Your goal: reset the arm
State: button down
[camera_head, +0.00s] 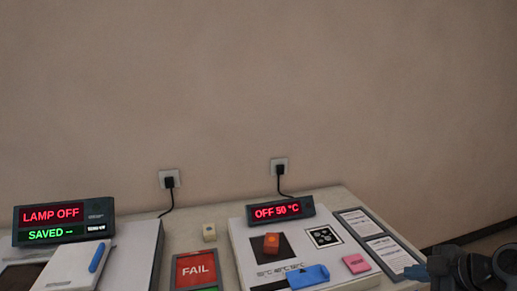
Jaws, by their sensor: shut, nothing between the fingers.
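My gripper (416,272) is at the lower right, at the right end of the bench, with its dark wrist cut off by the bottom edge of the picture. Its small bluish tip looks closed and nothing shows in it. It is just right of the white panel with the printed cards. Part of my arm is out of the picture.
The wall behind is bare above two plugged-in sockets.

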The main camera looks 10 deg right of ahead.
jog(key=s+a+f+m+t+h, duration=0.25)
jog(key=s+a+f+m, duration=0.7)
jog(key=s+a, duration=0.6)
jog(key=s+a+r+t, duration=0.1)
jog(key=s+a+r, duration=0.1)
jog(key=s+r, duration=0.2)
jog(key=s+a+r+m+t, duration=0.1)
jog(key=s+r, duration=0.3)
jog(key=s, duration=0.6)
jog(key=s+a+r+m+t+b, duration=0.1)
jog(key=s+a+r, duration=0.3)
jog(key=s, duration=0.3)
jog(key=shift+r, duration=0.3)
jog(key=shift+a, duration=0.1)
